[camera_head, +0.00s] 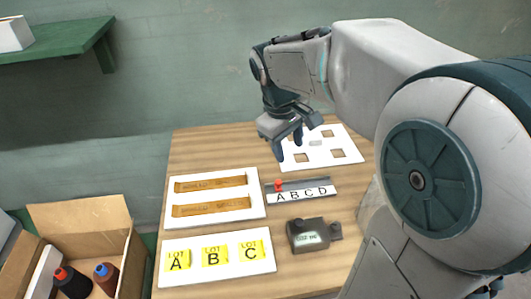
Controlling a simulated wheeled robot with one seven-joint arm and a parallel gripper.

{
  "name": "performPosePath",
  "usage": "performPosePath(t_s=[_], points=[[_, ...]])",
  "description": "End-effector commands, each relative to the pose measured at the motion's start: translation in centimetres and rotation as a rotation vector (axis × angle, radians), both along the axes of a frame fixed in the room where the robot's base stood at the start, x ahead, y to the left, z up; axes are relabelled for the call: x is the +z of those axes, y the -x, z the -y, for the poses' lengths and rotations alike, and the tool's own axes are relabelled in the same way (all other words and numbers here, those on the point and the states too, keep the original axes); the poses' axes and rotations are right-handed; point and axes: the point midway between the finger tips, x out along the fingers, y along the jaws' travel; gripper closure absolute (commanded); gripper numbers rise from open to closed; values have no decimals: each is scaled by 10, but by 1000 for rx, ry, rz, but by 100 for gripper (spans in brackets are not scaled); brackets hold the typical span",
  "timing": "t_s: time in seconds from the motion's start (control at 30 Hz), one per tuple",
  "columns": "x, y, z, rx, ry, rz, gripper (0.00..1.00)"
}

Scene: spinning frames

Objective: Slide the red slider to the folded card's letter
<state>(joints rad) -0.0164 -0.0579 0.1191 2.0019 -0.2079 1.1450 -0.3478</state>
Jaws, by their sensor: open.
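My gripper (289,149) is open and empty above the table, behind the rail and apart from the slider.
A white board with square holes (340,140) lies behind the rail, partly under my gripper. A white tray (259,211) holds two brown strips. A dark device with a small display (310,235) stands front right.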

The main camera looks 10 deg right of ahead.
Motion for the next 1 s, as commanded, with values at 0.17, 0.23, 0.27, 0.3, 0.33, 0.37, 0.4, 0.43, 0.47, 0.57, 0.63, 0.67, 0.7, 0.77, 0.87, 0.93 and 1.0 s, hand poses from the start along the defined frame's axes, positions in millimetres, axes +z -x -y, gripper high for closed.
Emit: performPosePath(t_s=[0.17,0.23,0.27,0.3,0.33,0.37,0.4,0.43,0.47,0.57,0.63,0.67,0.7,0.77,0.87,0.93,1.0], points=[[-41,-59,-14,193,70,-127,55],[-56,-80,-20,265,92,-176,55],[-64,-89,-22,296,99,-195,55],[-74,-100,-25,334,109,-223,55],[-81,-108,-27,361,117,-241,55],[-89,-116,-29,388,122,-260,55],[-98,-125,-31,419,129,-283,55],[-105,-131,-33,440,133,-299,55],[-111,-137,-35,462,136,-313,55],[-128,-152,-39,514,144,-353,55],[-136,-158,-40,540,149,-373,55],[-139,-160,-41,547,149,-379,55],[-142,-162,-41,556,150,-385,55],[-145,-164,-41,564,150,-392,55],[-152,-164,-38,568,152,-396,55],[-160,-162,-35,566,152,-397,55],[-171,-160,-30,565,152,-398,55]])
